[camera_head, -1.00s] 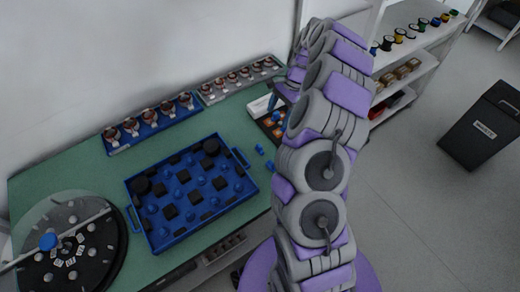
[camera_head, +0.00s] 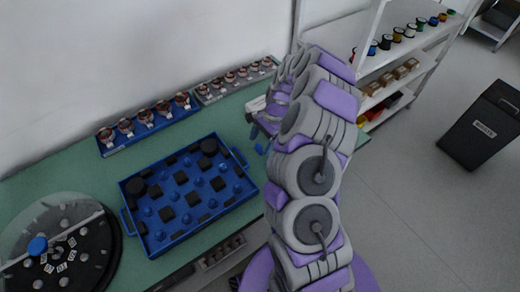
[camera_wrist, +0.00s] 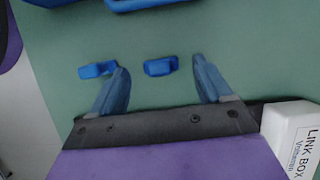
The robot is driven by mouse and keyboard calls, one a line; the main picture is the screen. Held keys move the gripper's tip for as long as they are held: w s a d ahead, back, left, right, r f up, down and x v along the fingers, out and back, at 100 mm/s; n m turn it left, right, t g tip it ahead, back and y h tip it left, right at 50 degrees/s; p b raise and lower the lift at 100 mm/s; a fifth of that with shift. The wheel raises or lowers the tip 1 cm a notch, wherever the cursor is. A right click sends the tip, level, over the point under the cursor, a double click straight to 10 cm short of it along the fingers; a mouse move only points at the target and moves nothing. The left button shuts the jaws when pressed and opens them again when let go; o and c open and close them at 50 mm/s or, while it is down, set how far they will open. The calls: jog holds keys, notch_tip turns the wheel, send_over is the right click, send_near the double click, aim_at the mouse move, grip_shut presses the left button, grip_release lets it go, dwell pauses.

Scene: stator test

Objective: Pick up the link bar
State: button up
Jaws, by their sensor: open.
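Two small blue pieces lie on the green table in the wrist view, a left one (camera_wrist: 97,70) and a right one (camera_wrist: 160,66). They look like link bars; I cannot tell which is meant. My gripper (camera_wrist: 159,74) is open and empty, its two blue-grey fingers pointing at the table. The right piece lies between the fingertips in the picture; the left piece is partly covered by the left finger. I cannot tell the height above the table. In the head view my gripper (camera_head: 258,141) is over the table right of the blue tray, and my arm hides much there.
A white link box (camera_wrist: 290,135) stands close by my gripper's right side. The blue tray (camera_head: 130,222) with black and blue parts is on the left. A round dark turntable (camera_head: 95,262) stands at the far left. Racks (camera_head: 150,130) line the wall.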

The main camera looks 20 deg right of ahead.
jog(key=shift+a+f, duration=0.8)
jog(key=shift+f, duration=0.1)
jog(key=shift+s+d, duration=0.1)
jog(key=shift+d, duration=0.3)
jog(key=shift+c, duration=0.4)
jog(key=shift+d, duration=0.35)
jog(key=c, duration=0.3)
jog(key=shift+c, duration=0.8)
jog(key=shift+a, duration=0.55)
jog(key=c, duration=0.5)
jog(key=shift+c, duration=0.4)
jog(key=shift+d, duration=0.1)
